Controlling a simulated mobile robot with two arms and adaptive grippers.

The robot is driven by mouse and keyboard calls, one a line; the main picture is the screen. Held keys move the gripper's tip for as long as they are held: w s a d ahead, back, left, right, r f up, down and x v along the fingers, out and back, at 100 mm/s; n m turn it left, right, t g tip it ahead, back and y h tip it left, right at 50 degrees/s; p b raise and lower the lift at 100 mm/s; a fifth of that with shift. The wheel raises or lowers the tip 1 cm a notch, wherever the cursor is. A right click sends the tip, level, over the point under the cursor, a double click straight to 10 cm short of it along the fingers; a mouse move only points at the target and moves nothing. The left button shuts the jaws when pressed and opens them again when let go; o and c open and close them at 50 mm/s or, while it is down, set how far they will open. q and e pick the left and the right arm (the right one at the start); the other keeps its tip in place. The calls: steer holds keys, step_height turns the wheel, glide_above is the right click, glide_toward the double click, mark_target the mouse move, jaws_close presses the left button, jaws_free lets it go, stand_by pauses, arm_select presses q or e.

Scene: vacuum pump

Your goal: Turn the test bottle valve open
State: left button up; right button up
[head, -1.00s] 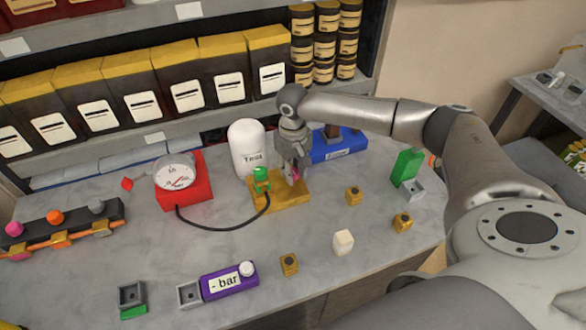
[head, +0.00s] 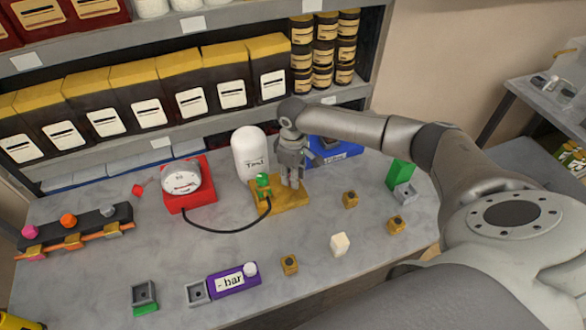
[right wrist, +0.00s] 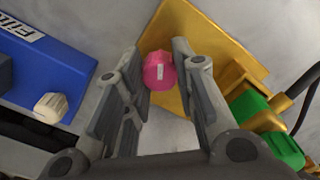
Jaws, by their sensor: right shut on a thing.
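The white test bottle (head: 250,155) stands upright at the back of a gold base (head: 285,200). A green fitting (head: 263,183) sits on the base's left side. A pink valve knob (right wrist: 160,71) shows over the gold base in the right wrist view, with a small pale mark on its face. My right gripper (head: 291,184) points down beside the bottle and is shut on this knob, which lies between its fingertips (right wrist: 157,60). In the head view the gripper hides the knob. My left gripper is not in view.
A black hose joins the green fitting to a red gauge box (head: 204,202). A blue "Filter" block (head: 330,155) stands right behind my gripper; its white knob (right wrist: 50,107) is near the left finger. A purple "bar" block (head: 235,282) and small cubes lie in front.

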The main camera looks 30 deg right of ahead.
steer(key=n+p, duration=0.1)
steer(key=n, duration=0.1)
steer(key=shift+r+n, duration=0.15)
steer(key=shift+n, duration=0.25)
steer(key=n+p, duration=0.1)
steer(key=n, duration=0.1)
steer(key=shift+n, duration=0.4)
steer(key=n, duration=0.5)
steer(key=shift+n+p, duration=0.3)
steer(key=shift+p, duration=0.1)
steer(key=o, duration=1)
steer(key=shift+o, duration=0.2)
